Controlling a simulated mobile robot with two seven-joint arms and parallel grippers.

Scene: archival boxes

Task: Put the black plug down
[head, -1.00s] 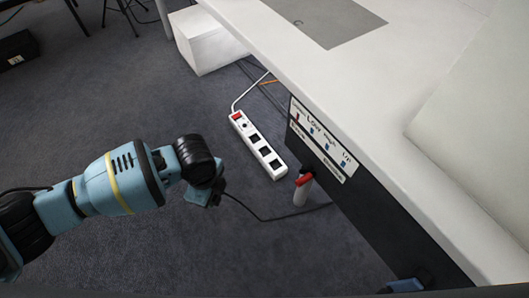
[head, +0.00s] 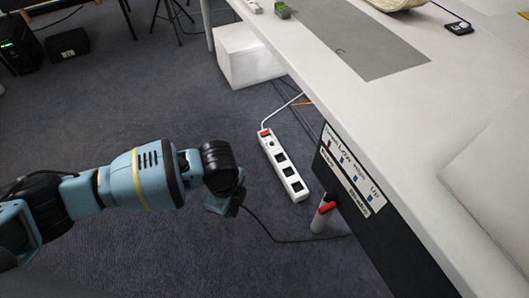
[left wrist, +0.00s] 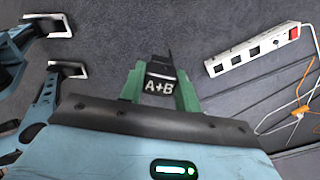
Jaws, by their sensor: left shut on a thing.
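My left gripper (head: 224,204) is low over the grey carpet, left of the white power strip (head: 284,166). In the left wrist view its green fingers (left wrist: 161,88) are shut on the black plug (left wrist: 161,69), with the letters "A+B" showing between them. In the head view the wrist mostly hides the plug, and a black cable (head: 268,234) runs from there along the floor toward the desk. I cannot tell whether the plug touches the carpet. The power strip also shows at the upper right of the left wrist view (left wrist: 252,52).
A white desk (head: 420,120) with a dark side panel stands on the right. A red-and-white cylinder (head: 322,215) is beside the panel, near the strip. A white box (head: 245,57) is under the desk's far end. Open carpet (head: 130,105) lies to the left.

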